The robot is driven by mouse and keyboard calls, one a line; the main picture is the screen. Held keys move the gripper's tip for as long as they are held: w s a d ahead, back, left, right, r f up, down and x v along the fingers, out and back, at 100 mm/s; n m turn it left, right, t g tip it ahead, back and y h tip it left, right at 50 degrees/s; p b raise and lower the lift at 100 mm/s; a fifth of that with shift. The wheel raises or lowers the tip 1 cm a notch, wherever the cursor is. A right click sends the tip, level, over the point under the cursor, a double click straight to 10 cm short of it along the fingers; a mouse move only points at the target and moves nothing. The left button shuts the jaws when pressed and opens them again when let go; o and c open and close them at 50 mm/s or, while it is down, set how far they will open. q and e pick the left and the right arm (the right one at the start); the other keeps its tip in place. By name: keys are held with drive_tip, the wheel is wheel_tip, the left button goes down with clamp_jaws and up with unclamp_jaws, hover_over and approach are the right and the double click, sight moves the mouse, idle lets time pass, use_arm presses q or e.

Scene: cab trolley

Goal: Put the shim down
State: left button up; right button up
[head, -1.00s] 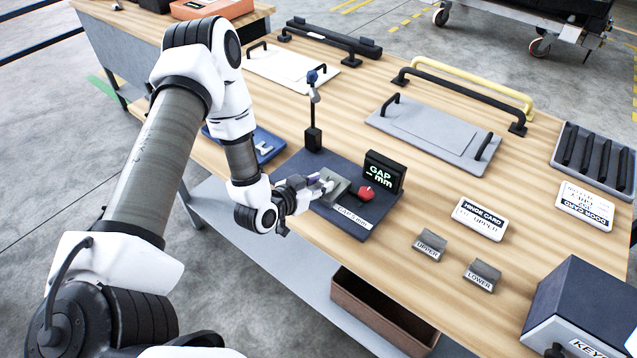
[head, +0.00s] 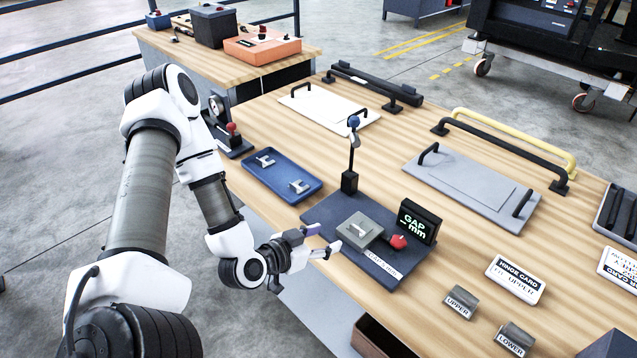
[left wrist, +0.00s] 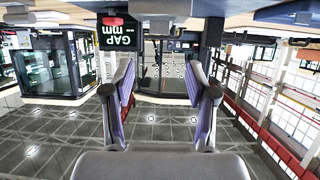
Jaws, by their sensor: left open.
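A small light metal shim (head: 361,230) lies on the grey block (head: 352,238) of the dark gap gauge base (head: 375,267). My left gripper (head: 325,242) is open and empty, just left of the block and apart from the shim. In the left wrist view its two fingers (left wrist: 161,92) stand apart with nothing between them. The gauge display (head: 417,222) reads "GAP – mm" and shows upside down in the left wrist view (left wrist: 118,34). My right gripper is not in view.
A red knob (head: 398,242) is beside the block, and a blue-topped post (head: 350,180) stands behind it. A blue tray (head: 259,178) holds two small metal pieces. The hinge card (head: 515,279) and the UPPER (head: 461,302) and LOWER (head: 515,338) blocks are at the right.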

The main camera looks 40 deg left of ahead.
use_arm(q)
drive_tip(key=s+d+f+g, duration=0.4)
drive_tip(key=s+f+g, duration=0.2)
drive_tip(key=s+f, duration=0.2)
drive_tip(key=s+d+f+n+g+y, duration=0.1)
drive_tip(key=s+d+f+g, duration=0.4)
drive_tip(key=s, duration=0.5)
wheel_tip(320, 180, down, 3)
drive_tip(key=g, duration=0.2)
drive_tip(key=shift+s+d+n+g, duration=0.25)
drive_tip(key=shift+s+n+g, duration=0.05)
drive_tip(key=shift+s, duration=0.05)
